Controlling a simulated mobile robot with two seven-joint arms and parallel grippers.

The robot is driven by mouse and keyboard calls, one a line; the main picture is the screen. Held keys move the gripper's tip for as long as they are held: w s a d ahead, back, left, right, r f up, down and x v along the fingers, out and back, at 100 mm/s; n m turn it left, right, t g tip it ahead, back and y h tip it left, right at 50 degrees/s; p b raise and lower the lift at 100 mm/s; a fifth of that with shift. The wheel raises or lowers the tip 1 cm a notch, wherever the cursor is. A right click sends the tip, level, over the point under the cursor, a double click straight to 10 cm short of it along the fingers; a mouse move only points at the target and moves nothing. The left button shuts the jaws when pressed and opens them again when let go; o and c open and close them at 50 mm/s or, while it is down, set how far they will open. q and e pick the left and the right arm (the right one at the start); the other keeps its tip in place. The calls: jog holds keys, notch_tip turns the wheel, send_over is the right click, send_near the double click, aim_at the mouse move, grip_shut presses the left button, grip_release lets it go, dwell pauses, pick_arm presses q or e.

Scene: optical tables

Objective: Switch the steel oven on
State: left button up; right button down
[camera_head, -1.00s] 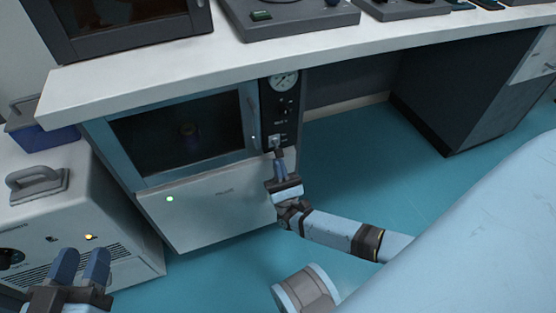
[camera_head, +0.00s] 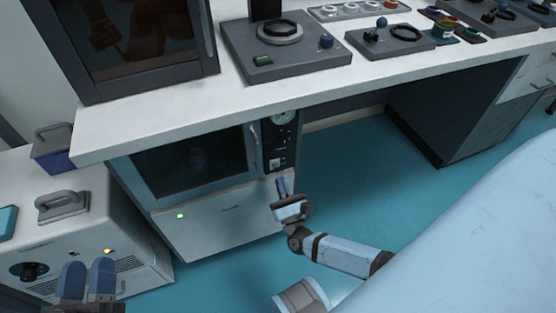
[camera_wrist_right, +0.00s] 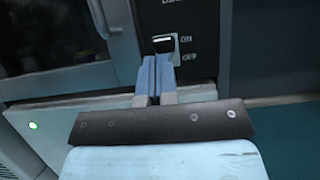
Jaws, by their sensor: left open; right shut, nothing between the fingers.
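The steel oven (camera_head: 225,218) stands under the bench, with a dark window and a green lamp (camera_head: 180,216) lit on its lower panel. Its black control panel carries a gauge and a power switch (camera_head: 276,163). In the right wrist view the switch (camera_wrist_right: 163,42) has a pale edge and sits level with the ON label, above OFF. My right gripper (camera_head: 283,181) is shut and empty, just below the switch with a small gap in the head view. Its fingertips (camera_wrist_right: 158,62) also show in the wrist view. My left gripper (camera_head: 88,268) is open at the lower left, away from the oven.
A white cabinet (camera_head: 75,232) with an amber lamp stands left of the oven. The white bench top (camera_head: 190,115) overhangs the oven and holds a dark-framed appliance (camera_head: 140,45) and a grey stirrer-like device (camera_head: 285,60). The teal floor (camera_head: 340,165) right of the oven is clear.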

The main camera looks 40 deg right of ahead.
notch_tip(320, 180, up, 7)
jog(key=p, duration=0.2)
jog(key=shift+w+d+r+p, duration=0.1)
jog(key=shift+d+r+p, duration=0.05)
jog(key=shift+p, duration=0.25)
notch_tip(320, 180, up, 13)
jog(key=p, duration=0.3)
send_over(282, 168)
jog(key=s+a, duration=0.2)
jog(key=s, duration=0.1)
pick_arm(q)
jog(key=s+a+f+g+y, duration=0.1)
jog(key=a+f+g+y, duration=0.3)
jog(key=f, duration=0.7)
jog(key=shift+s+a+g, duration=0.2)
jog(key=shift+s+g, duration=0.1)
jog(key=shift+g, duration=0.3)
pick_arm(e)
jog(key=shift+w, duration=0.1)
pick_arm(q)
jog(key=shift+r, duration=0.1)
